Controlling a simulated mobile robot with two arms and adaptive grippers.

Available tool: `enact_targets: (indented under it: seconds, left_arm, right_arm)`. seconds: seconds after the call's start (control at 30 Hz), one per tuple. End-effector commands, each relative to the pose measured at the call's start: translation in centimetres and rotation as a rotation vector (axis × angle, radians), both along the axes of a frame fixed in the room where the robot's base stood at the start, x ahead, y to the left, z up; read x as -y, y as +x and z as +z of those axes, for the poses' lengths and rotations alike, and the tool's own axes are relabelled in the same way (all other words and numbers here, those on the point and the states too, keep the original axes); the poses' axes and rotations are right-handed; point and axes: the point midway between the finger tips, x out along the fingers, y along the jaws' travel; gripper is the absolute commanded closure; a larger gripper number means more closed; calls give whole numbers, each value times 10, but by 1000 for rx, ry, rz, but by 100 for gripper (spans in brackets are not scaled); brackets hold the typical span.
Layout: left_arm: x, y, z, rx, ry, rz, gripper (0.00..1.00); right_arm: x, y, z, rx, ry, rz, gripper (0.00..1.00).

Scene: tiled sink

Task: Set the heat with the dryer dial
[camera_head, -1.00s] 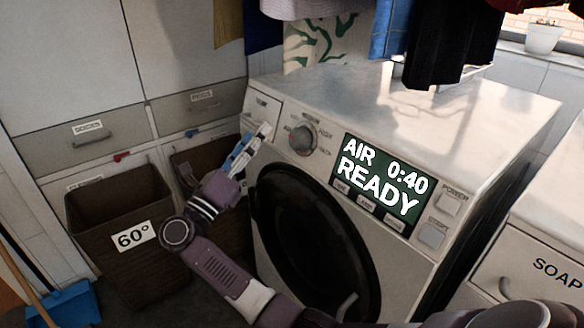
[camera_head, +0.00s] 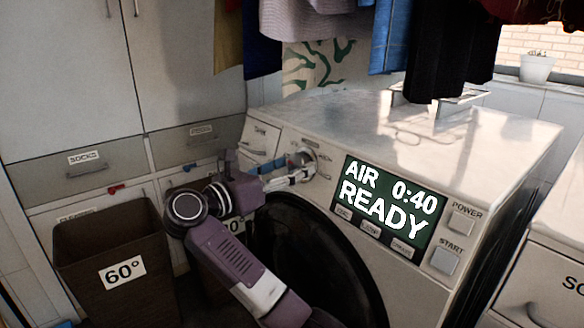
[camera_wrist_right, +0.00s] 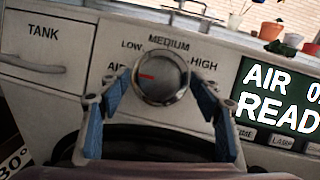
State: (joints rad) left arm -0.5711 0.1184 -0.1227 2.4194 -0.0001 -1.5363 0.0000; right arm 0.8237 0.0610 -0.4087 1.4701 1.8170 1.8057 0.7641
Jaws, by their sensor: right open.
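The dryer dial (camera_head: 304,161) is a round silver knob on the dryer's front panel. In the right wrist view the dial (camera_wrist_right: 161,77) has a red mark on its left side, toward the AIR label, with LOW, MEDIUM and HIGH around it. My right gripper (camera_head: 300,170) is at the dial in the head view. In the right wrist view the open blue fingers of the gripper (camera_wrist_right: 158,85) stand on either side of the dial; I cannot tell whether they touch it. The dryer's display (camera_head: 390,198) reads AIR 0:40 READY. My left gripper does not show.
POWER (camera_head: 461,220) and START (camera_head: 446,261) buttons are right of the display. The dark round door (camera_head: 310,262) is below the dial. Clothes (camera_head: 450,50) hang above the dryer top. A brown 60° basket (camera_head: 118,258) stands at the left.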

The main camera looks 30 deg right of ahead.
Motion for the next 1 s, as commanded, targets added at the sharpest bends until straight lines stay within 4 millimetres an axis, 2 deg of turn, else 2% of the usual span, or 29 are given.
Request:
enact_targets:
  seconds: [0.37,0.73,1.0]
  left_arm:
    - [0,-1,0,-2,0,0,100]
    - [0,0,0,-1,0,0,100]
    - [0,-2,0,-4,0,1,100]
  right_arm:
    - [6,1,0,-1,-1,1,43]
    - [6,1,0,-1,-1,1,83]
    - [5,1,-1,7,-1,-2,84]
